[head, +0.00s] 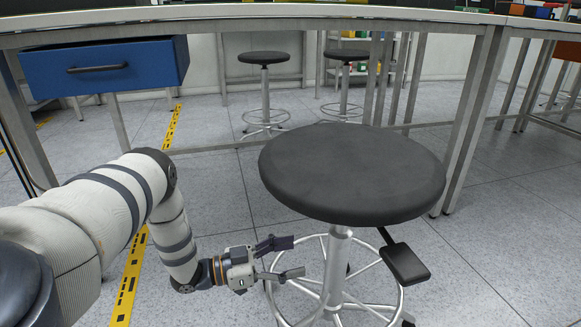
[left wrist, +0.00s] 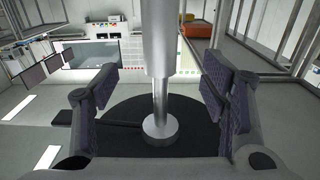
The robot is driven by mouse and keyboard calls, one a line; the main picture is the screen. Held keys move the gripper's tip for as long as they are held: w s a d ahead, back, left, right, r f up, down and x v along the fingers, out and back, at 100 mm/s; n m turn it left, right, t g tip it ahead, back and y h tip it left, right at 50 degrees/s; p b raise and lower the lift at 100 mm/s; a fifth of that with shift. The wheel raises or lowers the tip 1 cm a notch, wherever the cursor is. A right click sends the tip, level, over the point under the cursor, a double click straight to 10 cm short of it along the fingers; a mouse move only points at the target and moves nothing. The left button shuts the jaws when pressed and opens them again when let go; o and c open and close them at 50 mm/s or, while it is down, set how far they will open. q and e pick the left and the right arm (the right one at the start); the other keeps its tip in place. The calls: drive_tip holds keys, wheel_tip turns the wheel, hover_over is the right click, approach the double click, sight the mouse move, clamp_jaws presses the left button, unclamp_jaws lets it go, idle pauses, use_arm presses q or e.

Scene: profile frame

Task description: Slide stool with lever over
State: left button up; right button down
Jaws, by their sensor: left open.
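The stool in front of me has a round dark seat (head: 352,172), a silver column (head: 336,262) and a ring base (head: 385,312). Its black lever (head: 406,262) hangs under the seat on the right. My left gripper (head: 297,256) is open and low, left of the column, its fingers pointing at it. In the left wrist view the column (left wrist: 160,95) stands between the two spread fingers, with no clear contact. The seat underside (left wrist: 190,140) and the lever (left wrist: 62,117) show below it. My right gripper is not in view.
A metal-framed workbench (head: 270,13) spans behind the stool, with an open blue drawer (head: 105,67) at left. Two more stools (head: 264,58) (head: 346,56) stand beyond it. A yellow floor strip (head: 133,265) runs at left. The floor on the right is clear.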

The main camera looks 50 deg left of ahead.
sight(328, 248)
use_arm(q)
drive_tip(key=b+x, duration=0.3)
drive_tip(key=x, duration=0.8)
drive_tip(key=shift+w+d, duration=0.2)
drive_tip(key=shift+w, duration=0.3)
clamp_jaws()
